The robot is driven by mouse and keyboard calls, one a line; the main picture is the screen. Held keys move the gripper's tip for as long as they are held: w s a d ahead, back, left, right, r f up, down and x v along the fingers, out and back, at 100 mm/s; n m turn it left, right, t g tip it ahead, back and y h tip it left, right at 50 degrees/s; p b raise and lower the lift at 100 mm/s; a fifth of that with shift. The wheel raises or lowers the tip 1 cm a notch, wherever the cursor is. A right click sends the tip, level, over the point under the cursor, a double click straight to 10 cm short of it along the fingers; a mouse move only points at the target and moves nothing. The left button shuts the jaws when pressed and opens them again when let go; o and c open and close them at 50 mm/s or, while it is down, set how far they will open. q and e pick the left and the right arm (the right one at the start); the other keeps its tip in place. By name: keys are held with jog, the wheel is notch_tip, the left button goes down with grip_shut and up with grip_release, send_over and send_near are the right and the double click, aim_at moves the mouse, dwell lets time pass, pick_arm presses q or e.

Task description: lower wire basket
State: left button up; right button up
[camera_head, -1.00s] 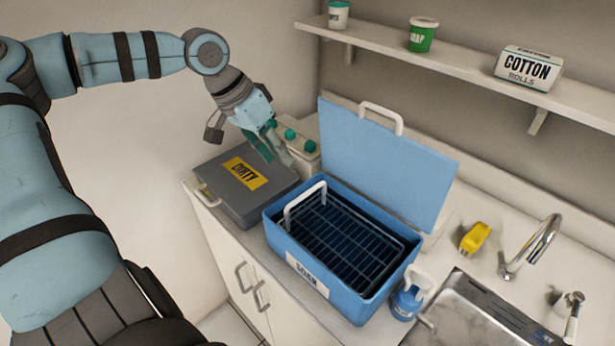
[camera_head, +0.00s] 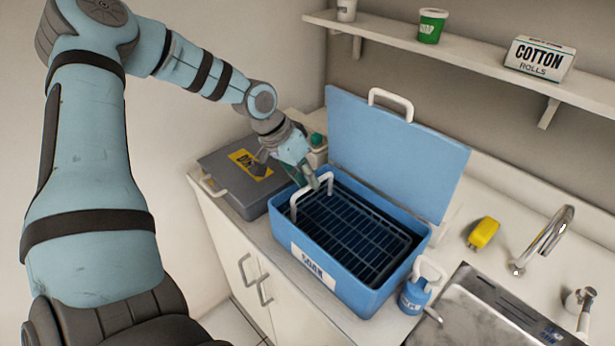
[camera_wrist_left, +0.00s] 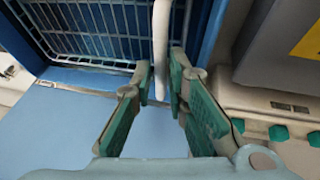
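The dark wire basket (camera_head: 352,232) sits inside the open blue soak tub (camera_head: 350,296), and its wires also show in the left wrist view (camera_wrist_left: 90,30). A white looped handle (camera_head: 294,206) rises above the basket's left end. My left gripper (camera_head: 314,182) is at the handle's far upper part. In the left wrist view the green-padded fingers (camera_wrist_left: 161,80) stand apart, with the white handle bar (camera_wrist_left: 160,45) reaching between their tips. A firm hold on it does not show. My right gripper is not in view.
The tub's blue lid (camera_head: 395,150) stands raised behind it. A grey box with a yellow label (camera_head: 240,195) is at its left. A blue bottle (camera_head: 413,296), a yellow item (camera_head: 483,232) and the sink (camera_head: 490,318) are at the right. A shelf (camera_head: 480,65) runs above.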

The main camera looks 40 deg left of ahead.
aim_at(308, 188)
pick_arm(q)
grip_shut()
notch_tip(308, 188, down, 4)
jog(key=b, duration=0.3)
jog(key=shift+b, duration=0.4)
jog(key=shift+s+d+r, duration=0.1)
jog(key=shift+s, duration=0.05)
jog(key=o, duration=0.6)
grip_release()
jog(key=v, duration=1.2)
jog(key=shift+w, duration=0.25)
